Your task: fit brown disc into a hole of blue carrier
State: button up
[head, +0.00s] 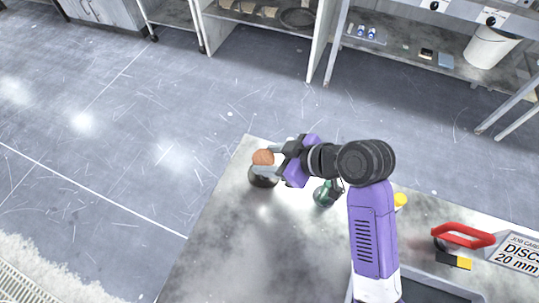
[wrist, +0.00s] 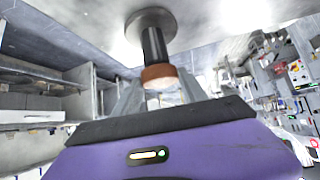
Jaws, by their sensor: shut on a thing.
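The brown disc (head: 263,157) is between the fingertips of my gripper (head: 265,160), which is shut on it at the table's far left corner. In the wrist view the brown disc (wrist: 159,74) shows its rim and a pale face between the two fingers. A dark post (wrist: 154,45) on a round base (wrist: 151,22) lines up with the disc there. I cannot tell whether disc and post touch. The base also shows under the gripper in the head view (head: 262,181). I see no blue carrier in either view.
On the table (head: 215,255) a green round object (head: 327,193) stands near my arm, with a yellow piece (head: 400,200) behind it. A red-handled object (head: 463,235) and a job card (head: 519,254) are at right. The table's left part is clear. Shelving stands across the floor.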

jog(key=shift+f, duration=0.5)
dwell(0.4)
jog(key=o, duration=1.5)
jog(key=shift+c, duration=0.2)
jog(key=shift+r, duration=0.1)
jog(key=v, duration=0.7)
jog(key=shift+s+d+r+b, duration=0.15)
jog(key=shift+d+r+b, duration=0.1)
jog(key=shift+b, duration=0.2)
